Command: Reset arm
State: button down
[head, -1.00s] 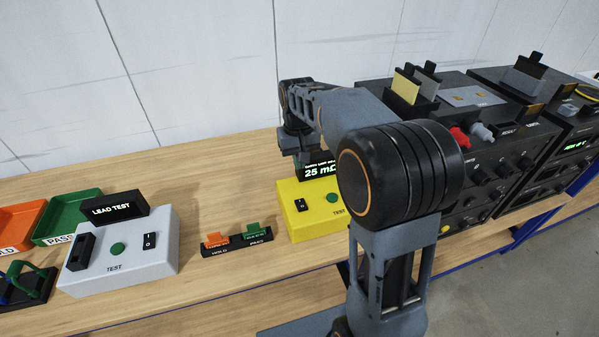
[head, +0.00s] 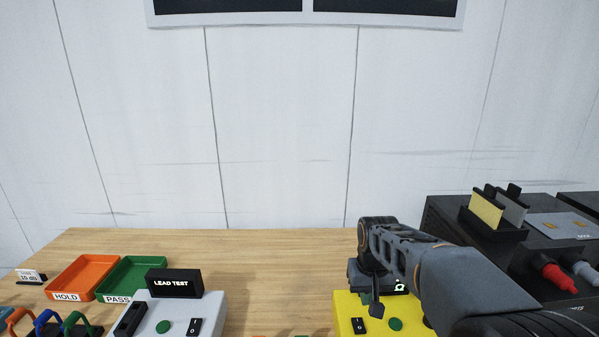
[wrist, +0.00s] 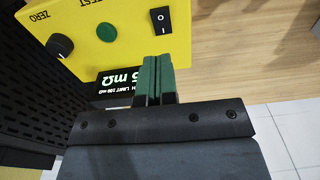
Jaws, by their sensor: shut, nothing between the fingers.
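My arm reaches in from the lower right in the head view. My gripper (head: 376,308) hangs over the yellow tester (head: 347,308) and partly hides its display. In the wrist view, the two green fingers of my gripper (wrist: 160,78) are pressed together with nothing between them. The yellow tester (wrist: 125,20) is ahead of them there, with its black switch, green button and ZERO knob. Part of its milliohm display shows just left of the fingers.
The grey lead tester (head: 180,315) is left of the yellow one. Orange HOLD (head: 84,278) and green PASS (head: 130,277) trays lie further left. Black rack equipment (head: 450,220) stands close on the right. The bench middle (head: 285,265) is clear.

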jog(key=s+r+t, duration=0.3)
jog(key=s+t, duration=0.1)
jog(key=s, duration=0.9)
jog(key=shift+s, duration=0.3)
